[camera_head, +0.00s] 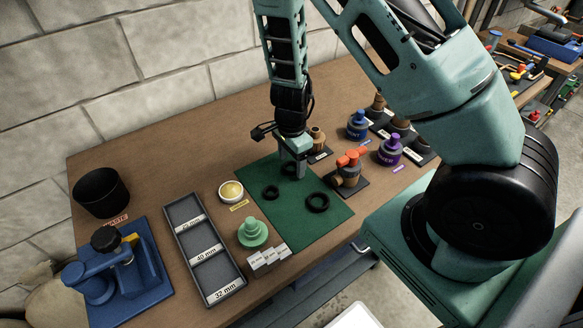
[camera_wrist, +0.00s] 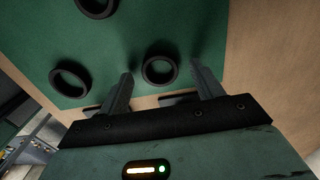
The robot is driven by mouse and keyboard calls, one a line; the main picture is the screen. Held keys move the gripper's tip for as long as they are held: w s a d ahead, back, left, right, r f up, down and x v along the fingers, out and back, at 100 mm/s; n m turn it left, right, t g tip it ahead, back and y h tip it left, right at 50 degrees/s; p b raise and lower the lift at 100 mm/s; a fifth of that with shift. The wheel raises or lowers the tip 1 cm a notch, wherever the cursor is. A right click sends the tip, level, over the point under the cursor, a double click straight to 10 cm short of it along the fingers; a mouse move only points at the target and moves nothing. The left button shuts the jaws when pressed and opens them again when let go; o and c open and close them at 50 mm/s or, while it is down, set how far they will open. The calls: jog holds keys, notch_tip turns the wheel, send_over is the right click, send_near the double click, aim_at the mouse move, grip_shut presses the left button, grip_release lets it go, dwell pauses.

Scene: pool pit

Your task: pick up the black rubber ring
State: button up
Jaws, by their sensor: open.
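Three black rubber rings lie flat on the green mat (camera_head: 333,225). In the head view one ring is at the left (camera_head: 271,198), a larger one is at the right (camera_head: 318,210), and a third (camera_head: 287,175) is partly hidden by my gripper. My gripper (camera_head: 291,168) points down over the mat with its fingers apart. In the wrist view a ring (camera_wrist: 158,83) shows between the two open fingers (camera_wrist: 165,72), with nothing gripped. Two other rings, one at the left (camera_wrist: 56,81) and one at the top edge (camera_wrist: 88,10), lie outside the fingers. I cannot tell the fingertips' exact height.
A compartment tray (camera_head: 172,222) with size labels, a green stepped cone (camera_head: 252,232) and a yellow-filled bowl (camera_head: 231,191) stand left of the mat. An orange-handled valve (camera_head: 349,170) stands close at the right. A blue press (camera_head: 110,280) and black bin (camera_head: 100,192) are farther left.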

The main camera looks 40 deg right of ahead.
jog(key=shift+f, duration=0.35)
jog(key=c, duration=1.1)
jog(key=shift+o, duration=0.2)
jog(key=shift+r, duration=0.1)
